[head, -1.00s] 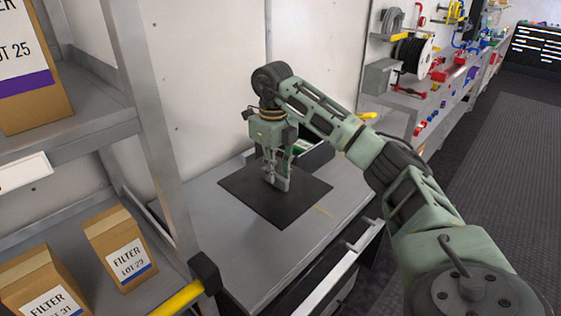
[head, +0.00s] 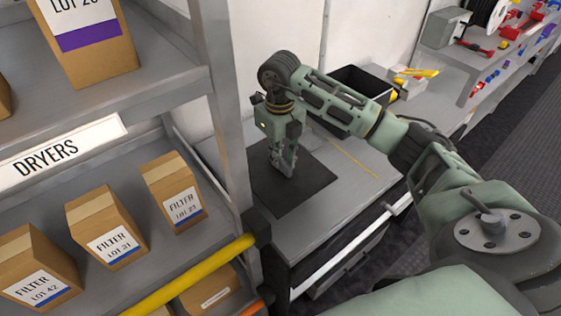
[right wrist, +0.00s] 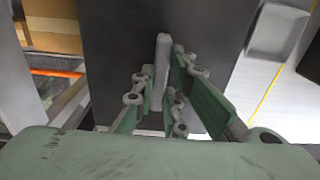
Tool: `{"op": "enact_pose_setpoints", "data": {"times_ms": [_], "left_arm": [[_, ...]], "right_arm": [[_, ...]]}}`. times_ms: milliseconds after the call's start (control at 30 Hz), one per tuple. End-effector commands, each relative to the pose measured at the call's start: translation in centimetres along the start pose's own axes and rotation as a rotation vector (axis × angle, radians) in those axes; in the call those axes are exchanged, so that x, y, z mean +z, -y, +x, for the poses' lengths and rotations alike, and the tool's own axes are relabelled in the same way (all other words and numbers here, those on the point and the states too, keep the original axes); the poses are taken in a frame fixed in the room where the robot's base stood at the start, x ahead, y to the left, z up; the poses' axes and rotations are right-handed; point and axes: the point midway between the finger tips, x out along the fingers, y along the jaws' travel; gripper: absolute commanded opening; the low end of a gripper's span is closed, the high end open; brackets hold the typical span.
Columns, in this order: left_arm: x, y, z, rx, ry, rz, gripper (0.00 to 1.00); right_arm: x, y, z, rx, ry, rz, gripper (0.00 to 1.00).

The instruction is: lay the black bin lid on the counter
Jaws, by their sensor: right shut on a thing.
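The black bin lid (head: 308,197) is a flat dark square at the left part of the grey counter, close to the shelf post. My right gripper (head: 282,170) points down over its middle and is shut on the lid's upright grey handle. The handle (right wrist: 162,60) shows between the fingers in the right wrist view, with the dark lid (right wrist: 112,45) beneath. I cannot tell whether the lid touches the counter or hangs just above it. The open black bin (head: 345,120) stands farther back on the counter, partly hidden by my right arm. My left gripper is out of view.
A shelf with filter boxes (head: 172,195) and a grey post (head: 232,130) stands close on the left. A yellow bar (head: 190,275) runs along its front. Bare counter (head: 350,185) with a yellow line lies right of the lid. A small box with yellow items (head: 410,85) sits behind.

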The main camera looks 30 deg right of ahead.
Motion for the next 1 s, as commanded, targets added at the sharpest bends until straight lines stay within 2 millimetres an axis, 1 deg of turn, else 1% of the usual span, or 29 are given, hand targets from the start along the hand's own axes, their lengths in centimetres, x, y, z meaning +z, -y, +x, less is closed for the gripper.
{"op": "enact_pose_setpoints", "data": {"times_ms": [33,100,167,300,367,500,667,700,900,1000], "left_arm": [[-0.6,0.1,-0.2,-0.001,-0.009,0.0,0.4],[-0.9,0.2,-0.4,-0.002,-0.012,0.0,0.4],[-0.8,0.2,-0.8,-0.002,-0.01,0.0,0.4],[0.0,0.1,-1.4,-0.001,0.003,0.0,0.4],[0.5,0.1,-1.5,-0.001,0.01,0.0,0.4],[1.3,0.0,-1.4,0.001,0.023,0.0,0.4],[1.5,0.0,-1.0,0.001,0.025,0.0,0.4],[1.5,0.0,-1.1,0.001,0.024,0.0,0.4],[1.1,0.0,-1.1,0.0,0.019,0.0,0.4],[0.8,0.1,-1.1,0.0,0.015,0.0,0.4]], "right_arm": [[0.0,-0.1,0.2,0.001,-0.001,0.0,0.0],[-0.1,-0.1,0.9,0.0,-0.004,0.001,0.0],[-0.1,-0.1,1.6,0.0,-0.004,0.001,0.0],[-0.1,-0.1,3.6,0.0,-0.004,0.001,0.0],[0.0,-0.1,4.0,0.0,0.0,0.0,0.0],[0.0,0.0,4.0,-0.001,0.001,0.0,0.0],[0.0,0.0,4.4,-0.001,0.001,0.0,0.0],[0.0,0.0,4.3,-0.001,0.0,0.0,0.15],[0.0,0.0,4.2,-0.001,0.0,0.0,0.31],[0.0,0.0,4.2,-0.001,0.0,0.0,0.31]]}}
